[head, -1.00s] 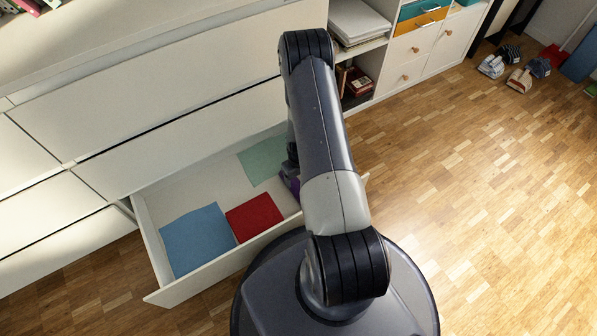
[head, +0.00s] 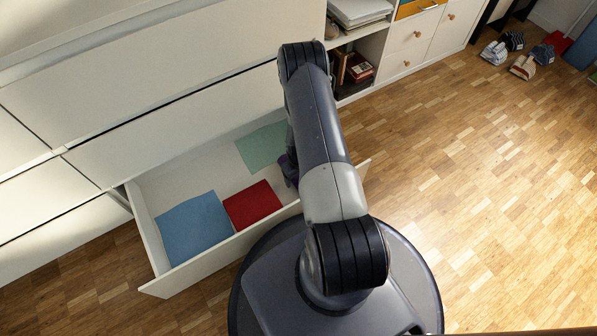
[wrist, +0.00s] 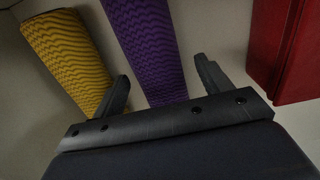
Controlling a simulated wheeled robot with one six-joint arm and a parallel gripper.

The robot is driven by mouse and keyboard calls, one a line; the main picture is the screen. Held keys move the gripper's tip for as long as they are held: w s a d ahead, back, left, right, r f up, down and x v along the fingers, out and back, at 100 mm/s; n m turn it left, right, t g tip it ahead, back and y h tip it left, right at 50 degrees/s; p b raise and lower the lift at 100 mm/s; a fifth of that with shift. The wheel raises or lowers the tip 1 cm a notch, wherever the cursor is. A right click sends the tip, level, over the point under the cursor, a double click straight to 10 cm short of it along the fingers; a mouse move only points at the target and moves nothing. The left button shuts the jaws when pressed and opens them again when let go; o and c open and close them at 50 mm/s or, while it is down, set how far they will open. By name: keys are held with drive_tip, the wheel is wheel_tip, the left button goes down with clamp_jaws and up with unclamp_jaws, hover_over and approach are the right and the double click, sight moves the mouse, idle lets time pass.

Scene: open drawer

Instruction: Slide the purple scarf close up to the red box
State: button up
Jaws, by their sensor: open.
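The purple scarf (wrist: 148,45) lies in the open drawer and runs between the two fingers of my open gripper (wrist: 163,87) in the wrist view. The red box (wrist: 285,55) is to the right, with a strip of bare drawer floor and my right finger between it and the scarf. In the head view, the red box (head: 252,205) lies left of my gripper (head: 289,177). Only a small purple sliver (head: 283,159) shows there; my arm hides most of the scarf.
A yellow patterned scarf (wrist: 68,55) lies left of the purple one. In the drawer (head: 155,255), a blue item (head: 195,228) sits beside the red box, and a green item (head: 263,147) lies at the back. Bare floor shows between green and red.

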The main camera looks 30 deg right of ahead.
drive_tip(key=shift+f, duration=0.8)
drive_tip(key=c, duration=1.1)
drive_tip(key=shift+a, duration=0.1)
